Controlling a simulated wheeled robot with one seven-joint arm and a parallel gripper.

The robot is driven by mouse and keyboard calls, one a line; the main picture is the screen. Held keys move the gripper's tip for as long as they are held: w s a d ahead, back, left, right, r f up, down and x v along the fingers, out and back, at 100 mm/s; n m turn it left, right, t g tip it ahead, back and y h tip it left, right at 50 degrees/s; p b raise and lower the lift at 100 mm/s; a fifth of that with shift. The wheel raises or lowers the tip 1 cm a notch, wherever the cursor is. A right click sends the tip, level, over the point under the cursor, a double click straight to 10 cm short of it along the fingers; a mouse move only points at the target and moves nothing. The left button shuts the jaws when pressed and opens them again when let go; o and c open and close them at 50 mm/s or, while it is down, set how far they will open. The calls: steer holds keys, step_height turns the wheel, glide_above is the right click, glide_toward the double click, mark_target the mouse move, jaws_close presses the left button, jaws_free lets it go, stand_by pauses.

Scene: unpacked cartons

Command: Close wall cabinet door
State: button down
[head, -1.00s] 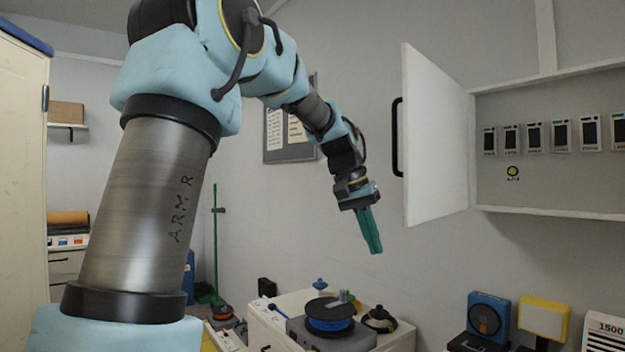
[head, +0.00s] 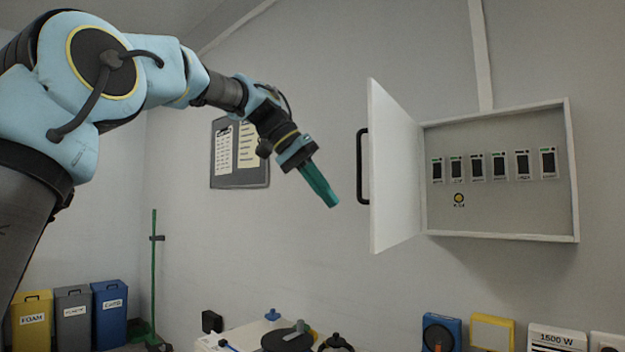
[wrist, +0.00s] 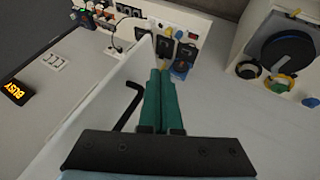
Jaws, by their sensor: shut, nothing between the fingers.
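The wall cabinet (head: 500,236) hangs on the grey wall at the right of the head view. Its white door (head: 392,170) is hinged on the left side and stands wide open, swung out from the wall. A black bar handle (head: 362,167) is on the door's outer face. My gripper (head: 333,203) has green fingers, shut and empty, pointing down and right. It is left of the handle in the head view and appears apart from it. In the wrist view the fingers (wrist: 160,95) show beside the door (wrist: 95,100) and its black handle (wrist: 128,108).
Several small devices (head: 478,168) hang inside the cabinet. Below stand a blue unit (head: 441,330), a yellow unit (head: 492,332) and a white heater (head: 556,338). A cart with spools (head: 287,338) is at bottom centre. A notice board (head: 240,153) is on the wall.

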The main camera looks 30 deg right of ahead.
mark_target(372, 228)
steer(key=shift+s+d+f+p, duration=0.2)
steer(key=shift+s+d+f, duration=0.25)
steer(key=shift+s+d, duration=0.25)
steer(key=shift+s+d+f+p, duration=0.15)
steer(key=shift+s+d+f, duration=0.3)
steer(key=shift+s, duration=0.4)
steer(key=shift+s+d+f+p, duration=0.2)
steer(key=shift+s+d+f, duration=0.2)
steer(key=shift+s+d, duration=0.3)
steer(key=shift+a, duration=0.1)
steer(key=shift+s, duration=0.1)
